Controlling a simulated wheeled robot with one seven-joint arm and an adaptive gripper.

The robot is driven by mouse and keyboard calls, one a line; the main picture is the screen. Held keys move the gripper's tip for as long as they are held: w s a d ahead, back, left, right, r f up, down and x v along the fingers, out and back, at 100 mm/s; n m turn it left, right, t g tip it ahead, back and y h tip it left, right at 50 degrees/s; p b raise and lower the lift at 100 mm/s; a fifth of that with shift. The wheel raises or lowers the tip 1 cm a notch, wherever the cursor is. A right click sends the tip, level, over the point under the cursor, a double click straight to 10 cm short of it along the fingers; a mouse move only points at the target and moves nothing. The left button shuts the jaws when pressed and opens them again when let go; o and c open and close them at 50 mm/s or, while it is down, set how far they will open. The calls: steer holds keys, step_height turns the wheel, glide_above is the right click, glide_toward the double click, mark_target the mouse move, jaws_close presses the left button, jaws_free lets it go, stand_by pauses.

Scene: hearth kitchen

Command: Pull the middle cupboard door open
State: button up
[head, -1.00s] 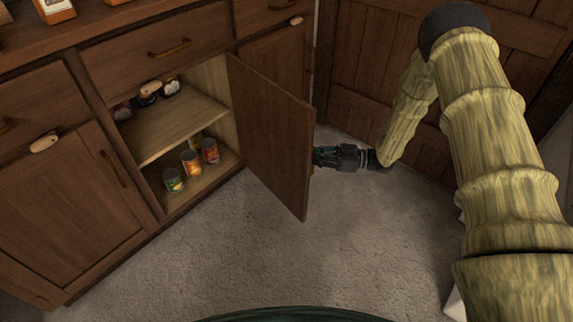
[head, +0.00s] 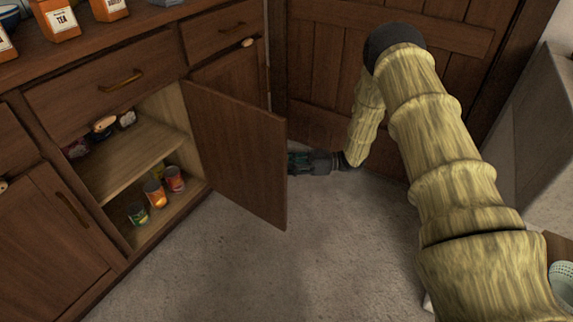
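The middle cupboard door (head: 235,150) stands wide open, swung out from the cabinet over the floor. The middle cupboard (head: 130,165) shows its inside, with one shelf across it. My gripper (head: 296,162) is low down at the door's free edge, on the far side of the door. The door's edge hides its fingertips, so I cannot tell whether they touch the door or are open or shut.
Several cans (head: 153,192) stand on the cupboard floor, and dark items (head: 104,125) sit on the shelf. Canisters (head: 55,18) stand on the counter. A wooden plank door (head: 318,100) is behind my arm. The carpet (head: 240,270) in front is clear.

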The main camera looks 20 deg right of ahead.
steer(key=shift+a, duration=0.1)
steer(key=v, duration=1.2)
stand_by(0.4)
